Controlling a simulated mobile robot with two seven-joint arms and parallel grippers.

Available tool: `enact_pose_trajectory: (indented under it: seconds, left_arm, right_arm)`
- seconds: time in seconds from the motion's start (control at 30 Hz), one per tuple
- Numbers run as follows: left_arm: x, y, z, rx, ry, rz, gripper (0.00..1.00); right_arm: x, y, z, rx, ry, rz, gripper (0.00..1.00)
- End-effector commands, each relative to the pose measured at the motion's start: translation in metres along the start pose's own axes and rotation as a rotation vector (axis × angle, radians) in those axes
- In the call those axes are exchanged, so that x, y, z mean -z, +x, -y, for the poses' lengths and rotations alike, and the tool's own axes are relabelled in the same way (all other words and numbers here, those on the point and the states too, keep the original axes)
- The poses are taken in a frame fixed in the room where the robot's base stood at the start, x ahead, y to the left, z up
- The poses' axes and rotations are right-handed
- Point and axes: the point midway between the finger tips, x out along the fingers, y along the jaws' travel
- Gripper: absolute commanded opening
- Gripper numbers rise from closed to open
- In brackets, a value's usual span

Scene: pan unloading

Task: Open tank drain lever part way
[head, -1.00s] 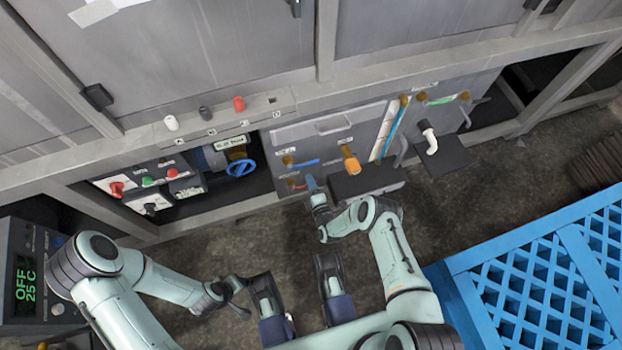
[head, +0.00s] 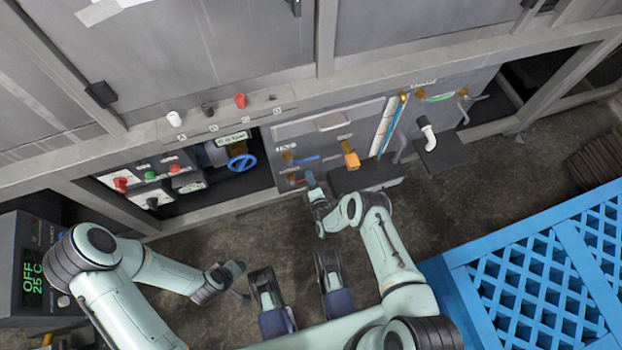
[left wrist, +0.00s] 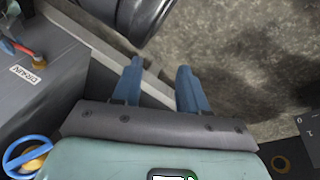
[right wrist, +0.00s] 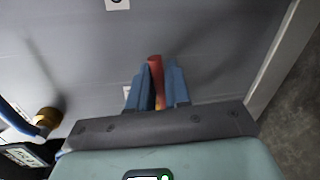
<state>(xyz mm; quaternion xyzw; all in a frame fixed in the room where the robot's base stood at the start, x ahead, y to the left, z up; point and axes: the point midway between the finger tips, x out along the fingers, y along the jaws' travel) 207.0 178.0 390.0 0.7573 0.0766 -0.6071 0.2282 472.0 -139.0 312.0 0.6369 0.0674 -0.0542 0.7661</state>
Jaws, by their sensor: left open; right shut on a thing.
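The red drain lever (head: 297,182) is low on the grey tank panel (head: 362,131), below a blue-handled valve. My right gripper (head: 311,182) is at the lever. In the right wrist view, its blue fingers (right wrist: 157,88) are shut on the red handle (right wrist: 155,68), whose end stands out between the tips. In the left wrist view, a red handle (left wrist: 24,50) shows beside a DRAIN label (left wrist: 28,75). My left gripper (head: 235,272) is away from the panel, over the floor; in its own view its fingers (left wrist: 157,85) are open and empty. The lever's pivot is mostly hidden.
A blue handwheel (head: 241,162) sits left of the drain lever. A blue lattice crate (head: 540,270) stands at lower right. A control box (head: 30,265) is at far left.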

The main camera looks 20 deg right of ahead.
Motion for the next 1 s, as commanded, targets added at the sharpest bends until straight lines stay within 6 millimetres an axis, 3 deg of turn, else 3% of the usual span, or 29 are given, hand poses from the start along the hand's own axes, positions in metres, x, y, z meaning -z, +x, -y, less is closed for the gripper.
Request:
enact_pose_trajectory:
  seconds: [0.1,0.5,1.0]
  left_arm:
    - [0.011,-0.010,-0.009,-0.015,0.009,-0.033,0.43]
    - [-0.009,-0.019,-0.011,-0.016,0.011,0.026,0.43]
    - [-0.011,-0.021,-0.011,-0.016,0.012,0.033,0.43]
  right_arm:
    - [0.001,0.000,-0.011,-0.007,-0.094,0.013,0.00]
    - [0.005,-0.003,-0.027,-0.008,-0.363,0.065,0.00]
    - [0.006,-0.003,-0.034,-0.007,-0.470,0.088,0.00]
